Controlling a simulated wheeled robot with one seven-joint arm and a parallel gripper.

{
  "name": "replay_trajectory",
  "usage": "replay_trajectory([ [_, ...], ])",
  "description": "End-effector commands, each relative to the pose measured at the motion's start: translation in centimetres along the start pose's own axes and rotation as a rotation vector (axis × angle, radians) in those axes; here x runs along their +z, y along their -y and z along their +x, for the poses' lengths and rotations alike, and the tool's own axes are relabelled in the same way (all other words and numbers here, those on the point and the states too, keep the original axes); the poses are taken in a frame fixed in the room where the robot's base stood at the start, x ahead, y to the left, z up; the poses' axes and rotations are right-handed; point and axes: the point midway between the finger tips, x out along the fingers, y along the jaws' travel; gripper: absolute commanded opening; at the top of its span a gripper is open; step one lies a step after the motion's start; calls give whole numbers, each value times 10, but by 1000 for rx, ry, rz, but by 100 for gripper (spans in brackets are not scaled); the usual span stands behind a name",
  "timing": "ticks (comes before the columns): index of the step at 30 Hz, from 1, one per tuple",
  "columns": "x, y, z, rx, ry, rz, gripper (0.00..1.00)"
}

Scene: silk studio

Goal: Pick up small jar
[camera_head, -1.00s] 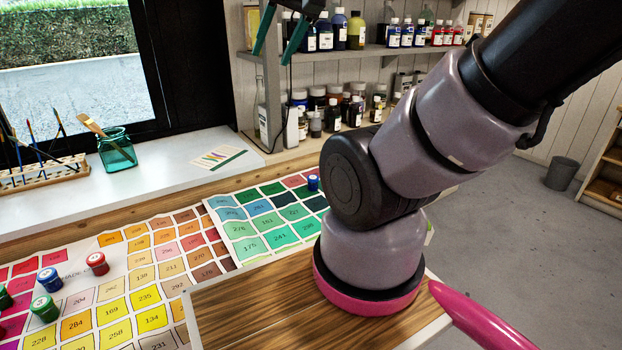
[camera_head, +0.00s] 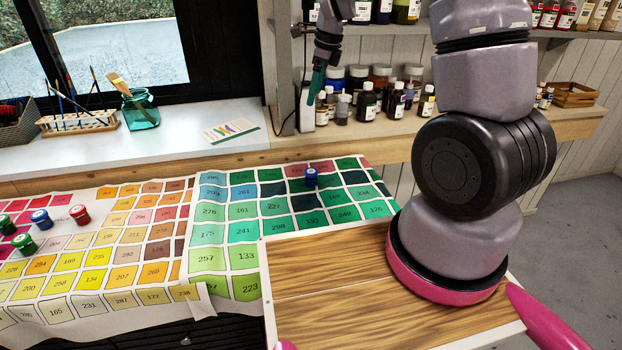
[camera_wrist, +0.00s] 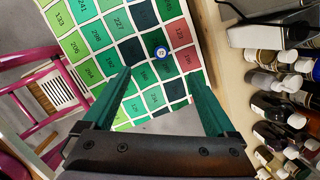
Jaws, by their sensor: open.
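A small blue jar (camera_head: 311,179) with a pale lid stands upright on the green part of a numbered colour chart (camera_head: 222,262). In the wrist view the jar (camera_wrist: 161,52) shows from above, a little beyond the fingertips and roughly centred between them. My gripper (camera_head: 319,84) has teal fingers and hangs above and behind the jar in the head view, apart from it. In the wrist view my gripper (camera_wrist: 158,72) is open with nothing between its fingers. Several other small jars, including a red jar (camera_head: 79,215) and a blue jar (camera_head: 41,218), stand at the left.
Bottles (camera_head: 367,100) line the shelf just behind my gripper; they also show at the right of the wrist view (camera_wrist: 270,105). A teal glass jar with brushes (camera_head: 141,110) and a brush rack (camera_head: 78,124) stand on the sill. The chart around the blue jar is clear.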

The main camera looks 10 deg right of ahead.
Motion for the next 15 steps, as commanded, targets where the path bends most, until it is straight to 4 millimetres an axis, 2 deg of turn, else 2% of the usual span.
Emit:
replay_trajectory([
  [1,0,4,33,19,-37,92,92],
  [6,-7,13,120,26,-141,406,92],
  [10,-15,15,169,6,-202,577,92],
  [12,-20,14,187,-4,-226,640,92],
  [15,-24,14,203,-18,-244,696,92],
])
